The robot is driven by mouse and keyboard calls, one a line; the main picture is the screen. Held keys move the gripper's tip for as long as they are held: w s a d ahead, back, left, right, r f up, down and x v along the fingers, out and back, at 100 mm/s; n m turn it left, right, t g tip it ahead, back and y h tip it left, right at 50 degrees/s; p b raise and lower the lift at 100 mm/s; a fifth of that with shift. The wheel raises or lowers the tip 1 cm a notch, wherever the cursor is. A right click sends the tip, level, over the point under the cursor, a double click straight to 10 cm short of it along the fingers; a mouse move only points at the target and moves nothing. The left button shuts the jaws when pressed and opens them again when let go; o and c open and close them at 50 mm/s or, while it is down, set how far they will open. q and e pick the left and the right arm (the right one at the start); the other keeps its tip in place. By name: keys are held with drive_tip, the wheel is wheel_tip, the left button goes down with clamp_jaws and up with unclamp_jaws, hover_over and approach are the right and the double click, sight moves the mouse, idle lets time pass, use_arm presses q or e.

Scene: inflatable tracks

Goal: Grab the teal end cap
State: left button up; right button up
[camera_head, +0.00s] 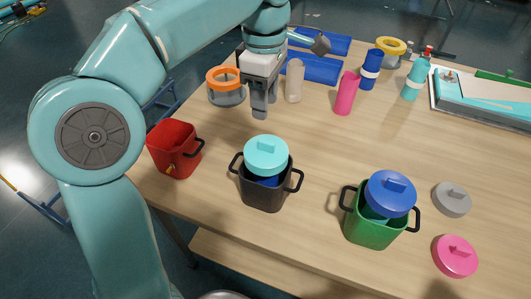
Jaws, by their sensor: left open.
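The teal end cap (266,152) is a round disc with a raised grip on top. It sits tilted over the opening of a black two-handled container (265,196), with something dark blue showing beneath it. My left gripper (262,110) points down above the table, just behind the teal cap in the picture and apart from it. Its jaws are open with nothing seen between them. My right gripper is not in view.
A blue cap (390,192) rests on a green container (370,234). Grey (452,199) and pink (455,256) caps lie at right. A red container (174,149) stands left. A beige cylinder (294,81) and pink cylinder (346,94) stand behind. The table centre is clear.

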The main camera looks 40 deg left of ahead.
sight(266, 141)
use_arm(q)
drive_tip(key=f, duration=0.3)
drive_tip(key=w+f, duration=0.1)
drive_tip(key=shift+d+f+b, duration=0.25)
drive_tip(key=shift+d+b, duration=0.05)
drive_tip(key=shift+d, duration=0.05)
drive_tip(key=shift+s+a+f, duration=0.15)
drive_tip(key=shift+s, duration=0.2)
wheel_tip(266, 141, down, 5)
drive_tip(key=shift+r+b, duration=0.1)
drive_tip(key=shift+b, duration=0.2)
drive_tip(key=shift+s, duration=0.3)
drive_tip(key=shift+w, duration=0.2)
clamp_jaws()
drive_tip(key=shift+s, duration=0.1)
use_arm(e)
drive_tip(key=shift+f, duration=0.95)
